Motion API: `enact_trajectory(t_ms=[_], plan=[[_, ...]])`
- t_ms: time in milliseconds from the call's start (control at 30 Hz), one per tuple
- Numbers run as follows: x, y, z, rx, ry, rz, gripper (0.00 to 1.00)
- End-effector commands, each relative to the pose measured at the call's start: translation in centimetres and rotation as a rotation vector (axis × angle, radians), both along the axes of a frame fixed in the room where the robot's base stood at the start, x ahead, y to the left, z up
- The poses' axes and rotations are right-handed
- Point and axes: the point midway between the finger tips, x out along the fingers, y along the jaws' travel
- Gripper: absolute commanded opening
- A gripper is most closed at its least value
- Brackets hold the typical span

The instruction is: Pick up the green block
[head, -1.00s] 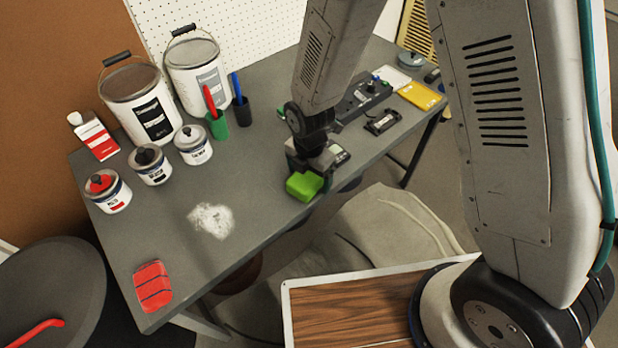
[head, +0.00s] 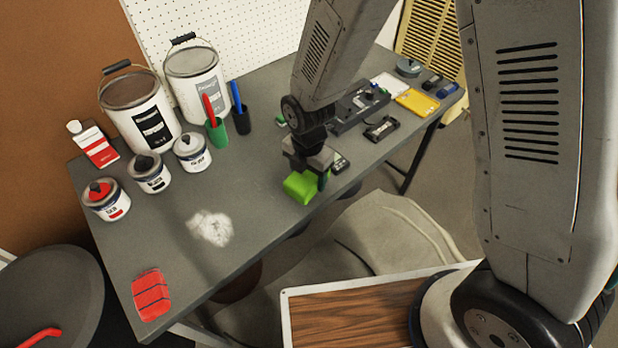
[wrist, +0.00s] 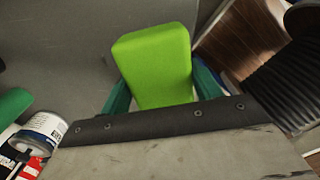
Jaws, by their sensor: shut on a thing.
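The green block (head: 301,187) is bright green with rounded edges. In the head view it is at the front edge of the grey table (head: 262,255), below my gripper (head: 308,176). The wrist view also shows the block (wrist: 155,65), with the teal fingers of my gripper (wrist: 160,92) on its left and right sides. My gripper is shut on the block. I cannot tell for sure whether the block touches the tabletop. Its lower end is hidden in the wrist view.
Paint cans (head: 190,152) and large buckets (head: 140,105) stand at the back left. A green cup (head: 217,132) holds a red marker. Electronic parts (head: 382,129) and a yellow item (head: 416,102) lie at the right.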

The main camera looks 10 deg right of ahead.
Motion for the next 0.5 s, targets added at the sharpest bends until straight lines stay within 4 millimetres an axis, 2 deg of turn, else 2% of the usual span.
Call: enact_trajectory(t_ms=[33, 300, 500], plan=[[-1.4, 0.2, 0.0, -0.002, 0.005, 0.006, 0.4], [-8.3, 1.6, 0.6, -0.002, 0.005, 0.009, 0.4], [-12.6, 2.4, 1.0, -0.002, 0.005, 0.007, 0.4]])
